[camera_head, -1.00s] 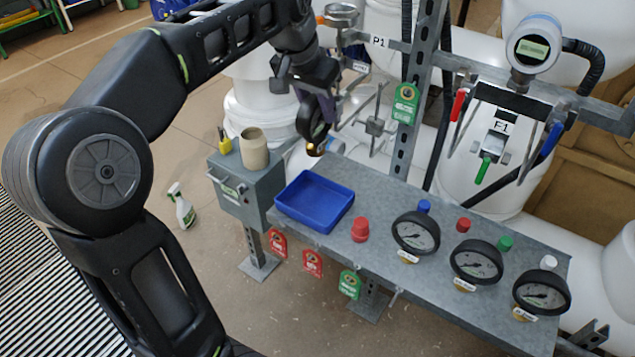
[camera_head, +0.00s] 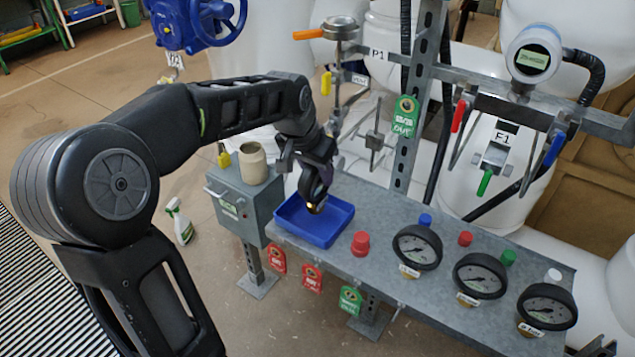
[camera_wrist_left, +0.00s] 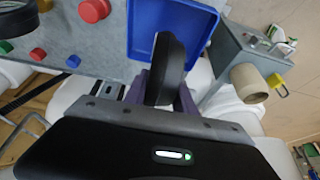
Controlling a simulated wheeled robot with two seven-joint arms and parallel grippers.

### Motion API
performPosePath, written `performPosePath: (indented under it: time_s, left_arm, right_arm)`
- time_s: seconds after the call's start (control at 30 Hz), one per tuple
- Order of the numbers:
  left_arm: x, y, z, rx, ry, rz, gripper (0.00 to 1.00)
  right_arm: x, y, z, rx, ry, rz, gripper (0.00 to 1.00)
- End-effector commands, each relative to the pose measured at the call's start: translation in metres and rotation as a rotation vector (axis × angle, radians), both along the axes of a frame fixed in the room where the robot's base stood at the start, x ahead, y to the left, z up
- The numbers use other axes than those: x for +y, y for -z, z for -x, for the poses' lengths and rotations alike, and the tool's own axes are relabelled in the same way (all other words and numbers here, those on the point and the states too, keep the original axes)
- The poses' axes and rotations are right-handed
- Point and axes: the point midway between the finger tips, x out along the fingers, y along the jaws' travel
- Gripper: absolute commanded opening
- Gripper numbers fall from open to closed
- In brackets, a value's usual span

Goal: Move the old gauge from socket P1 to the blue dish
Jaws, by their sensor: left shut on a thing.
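My left gripper (camera_head: 318,178) is shut on the old gauge (camera_head: 313,190), a dark round gauge seen nearly edge-on. It holds the gauge over the blue dish (camera_head: 338,238), a shallow rectangular tray on the grey bench. In the left wrist view the gauge (camera_wrist_left: 163,70) sits between the fingers, with the blue dish (camera_wrist_left: 200,13) behind it. I cannot tell whether the gauge touches the dish. Socket P1 (camera_head: 338,28), by the P1 label, holds no gauge at the top of its pipe. My right gripper does not show.
Three black gauges (camera_head: 480,275) stand on the bench right of the dish, with coloured caps around them. A red cap (camera_head: 361,244) is close to the dish's right side. A grey box (camera_head: 250,208) with a beige cup (camera_head: 253,163) is at the left.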

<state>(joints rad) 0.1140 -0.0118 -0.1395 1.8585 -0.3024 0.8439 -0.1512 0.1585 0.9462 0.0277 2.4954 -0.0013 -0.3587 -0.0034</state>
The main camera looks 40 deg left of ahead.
Motion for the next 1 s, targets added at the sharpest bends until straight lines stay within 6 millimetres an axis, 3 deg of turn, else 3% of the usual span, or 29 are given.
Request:
performPosePath:
  time_s: [0.2, 0.63, 0.67, 0.9, 1.0]
  left_arm:
    - [0.000, 0.029, 0.000, 0.002, 0.000, 0.000, 0.00]
    - [0.000, 0.035, 0.000, 0.000, 0.000, 0.000, 0.00]
    - [0.000, 0.034, 0.000, 0.002, 0.000, 0.000, 0.34]
    - [0.000, 0.034, 0.000, 0.002, 0.000, 0.000, 0.54]
    - [0.000, 0.034, 0.000, 0.002, 0.000, 0.000, 0.54]
  right_arm:
    - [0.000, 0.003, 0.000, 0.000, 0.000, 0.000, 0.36]
    - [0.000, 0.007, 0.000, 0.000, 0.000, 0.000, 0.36]
    - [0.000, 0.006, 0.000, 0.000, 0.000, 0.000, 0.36]
    - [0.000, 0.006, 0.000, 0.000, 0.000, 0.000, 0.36]
    - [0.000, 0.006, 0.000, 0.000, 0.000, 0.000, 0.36]
